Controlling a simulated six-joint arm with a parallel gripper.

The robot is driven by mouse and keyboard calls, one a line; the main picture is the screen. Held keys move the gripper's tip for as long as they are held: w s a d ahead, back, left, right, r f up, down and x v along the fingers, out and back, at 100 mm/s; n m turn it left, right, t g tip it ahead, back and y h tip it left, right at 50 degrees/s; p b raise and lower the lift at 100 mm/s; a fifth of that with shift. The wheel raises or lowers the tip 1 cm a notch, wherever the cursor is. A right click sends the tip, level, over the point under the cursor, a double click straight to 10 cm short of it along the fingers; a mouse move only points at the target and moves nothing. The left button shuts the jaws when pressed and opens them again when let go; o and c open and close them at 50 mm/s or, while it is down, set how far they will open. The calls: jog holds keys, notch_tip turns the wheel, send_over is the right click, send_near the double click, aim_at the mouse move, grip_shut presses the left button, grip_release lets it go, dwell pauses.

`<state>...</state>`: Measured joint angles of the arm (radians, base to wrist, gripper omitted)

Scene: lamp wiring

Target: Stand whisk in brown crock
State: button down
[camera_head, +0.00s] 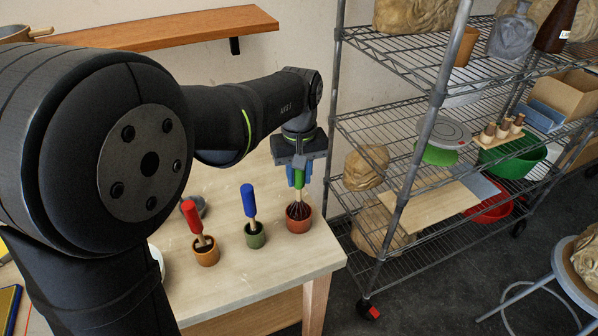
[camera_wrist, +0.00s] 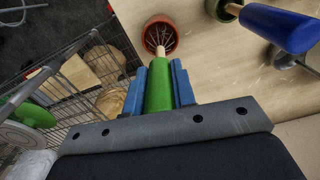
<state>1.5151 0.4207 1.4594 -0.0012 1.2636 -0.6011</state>
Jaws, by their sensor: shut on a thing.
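The whisk has a green handle (camera_wrist: 159,92), a short pale wooden neck and dark wires (camera_head: 297,210). My gripper (camera_head: 299,178) is shut on the green handle, with one blue finger on each side; the wrist view shows the gripper (camera_wrist: 158,78) from above. The whisk points down, roughly upright. Its wires are at the mouth of the reddish-brown crock (camera_head: 299,225) and appear to be inside its rim. In the wrist view the crock (camera_wrist: 148,42) shows the wires within its round opening. Whether the wires touch the bottom is hidden.
A green crock (camera_head: 255,240) with a blue-handled tool (camera_head: 249,202) stands just left. The table's right edge is close to the reddish-brown crock, with a wire rack (camera_head: 440,100) beyond.

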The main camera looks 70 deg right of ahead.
jog(key=shift+f, duration=0.25)
jog(key=c, duration=1.1)
grip_release()
notch_tip(320, 180, up, 17)
jog(key=shift+r, duration=0.15)
notch_tip(320, 180, down, 18)
jog(key=shift+r, duration=0.4)
jog(key=shift+r, duration=0.15)
